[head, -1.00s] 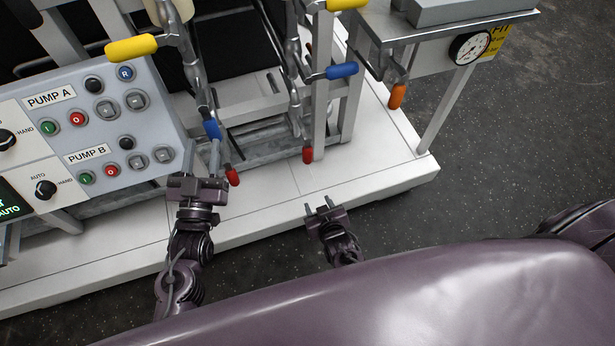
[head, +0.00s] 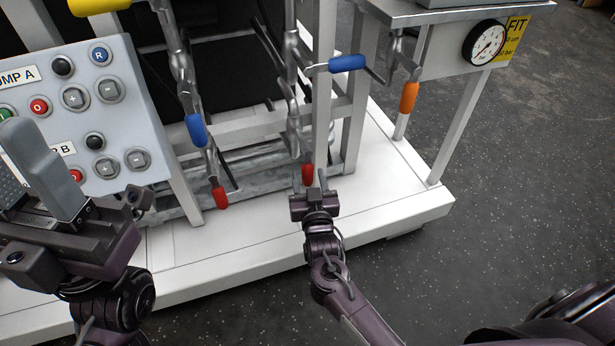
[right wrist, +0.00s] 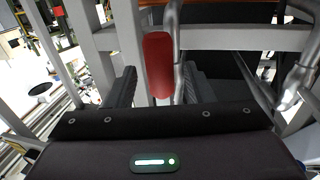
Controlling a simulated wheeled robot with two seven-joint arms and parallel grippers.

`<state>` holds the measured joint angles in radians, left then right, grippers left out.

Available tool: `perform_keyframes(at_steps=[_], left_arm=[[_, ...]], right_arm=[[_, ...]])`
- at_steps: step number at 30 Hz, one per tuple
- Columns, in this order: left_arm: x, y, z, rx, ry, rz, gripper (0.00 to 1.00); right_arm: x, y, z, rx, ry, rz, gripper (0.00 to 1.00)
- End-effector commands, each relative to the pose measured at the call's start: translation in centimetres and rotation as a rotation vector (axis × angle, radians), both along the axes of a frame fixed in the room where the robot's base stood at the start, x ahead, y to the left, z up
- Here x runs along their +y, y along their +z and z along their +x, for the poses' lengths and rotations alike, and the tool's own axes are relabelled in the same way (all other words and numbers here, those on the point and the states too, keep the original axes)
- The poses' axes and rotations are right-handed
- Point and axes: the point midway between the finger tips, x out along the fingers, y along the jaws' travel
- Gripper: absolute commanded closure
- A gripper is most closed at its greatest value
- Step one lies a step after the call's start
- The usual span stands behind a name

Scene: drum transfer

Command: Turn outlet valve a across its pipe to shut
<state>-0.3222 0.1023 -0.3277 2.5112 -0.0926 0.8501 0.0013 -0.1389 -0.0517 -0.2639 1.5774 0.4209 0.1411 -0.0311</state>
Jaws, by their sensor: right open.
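Several coloured valve handles sit on the upright pipes; no label shows which one is outlet valve a. A right red handle (head: 307,174) hangs by its pipe, right at my right gripper (head: 317,184). In the right wrist view that red handle (right wrist: 158,65) stands upright between the fingertips of my open right gripper (right wrist: 158,88); I cannot tell whether they touch it. A left red handle (head: 220,197) hangs lower left. A left blue handle (head: 195,130) hangs down, while a right blue handle (head: 347,63) lies sideways. My left gripper (head: 28,185) is open and empty, near the camera.
The pump control panel (head: 90,110) is at left, partly behind my left gripper. A yellow handle (head: 98,5) is at the top. An orange handle (head: 409,97) and a gauge (head: 484,43) are at right. The white base (head: 400,205) edges the skid; dark floor is clear at right.

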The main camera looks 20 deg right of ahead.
Motion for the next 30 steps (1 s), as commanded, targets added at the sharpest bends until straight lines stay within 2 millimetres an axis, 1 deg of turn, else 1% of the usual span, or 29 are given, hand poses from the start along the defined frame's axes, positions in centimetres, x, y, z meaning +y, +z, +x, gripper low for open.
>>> perform_keyframes(at_steps=[1, 3, 6, 15, 26, 30], left_arm=[[0.0, -0.4, 0.0, -0.004, 0.001, 0.001, 0.64], [0.0, -0.4, 0.0, -0.008, 0.000, 0.001, 0.64], [0.0, -0.4, 0.0, -0.012, 0.001, 0.002, 0.64], [0.0, -0.4, 0.0, -0.013, 0.001, 0.002, 0.64], [0.0, -0.4, 0.0, -0.013, 0.001, 0.001, 0.64], [0.0, -0.4, 0.0, -0.012, 0.001, 0.002, 0.64]], right_arm=[[-0.1, -0.2, 0.8, -0.002, 0.000, 0.000, 0.53], [-0.2, -0.2, 1.5, -0.001, 0.000, 0.000, 0.53], [-0.3, -0.2, 2.2, 0.001, 0.001, 0.000, 0.53], [-0.4, -0.1, 2.4, 0.002, 0.001, 0.000, 0.53], [-0.4, -0.1, 2.4, 0.002, 0.001, 0.000, 1.00], [-0.4, -0.1, 2.4, 0.002, 0.001, -0.001, 1.00]])
